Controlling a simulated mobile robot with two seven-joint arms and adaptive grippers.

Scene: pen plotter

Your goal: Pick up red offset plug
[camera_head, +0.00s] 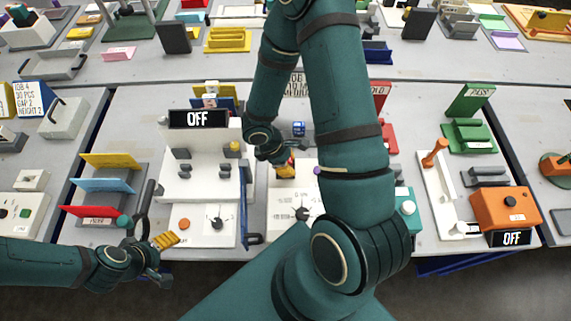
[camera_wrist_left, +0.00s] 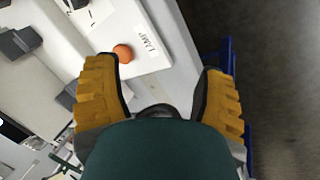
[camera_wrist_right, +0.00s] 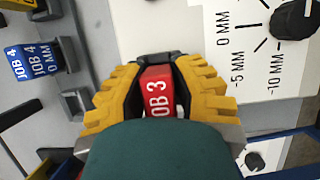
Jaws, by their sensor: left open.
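The red offset plug, marked JOB 3, shows in the right wrist view (camera_wrist_right: 157,92) between the yellow fingers of my right gripper (camera_wrist_right: 158,85). The fingers lie close against both its sides, and its lower part is hidden by the gripper. In the head view my right gripper (camera_head: 285,168) is over the white panel right of the white plotter, partly hidden by my arm. My left gripper (camera_head: 164,254) is open and empty by the table's front edge; in the left wrist view its fingers (camera_wrist_left: 160,100) are wide apart.
A blue plug marked JOB 4 (camera_wrist_right: 35,60) sits in a grey holder beside my right gripper. A black dial (camera_wrist_right: 295,18) with a millimetre scale is on the panel. An orange button (camera_wrist_left: 123,53) is near my left gripper. Coloured racks (camera_head: 108,185) stand at left.

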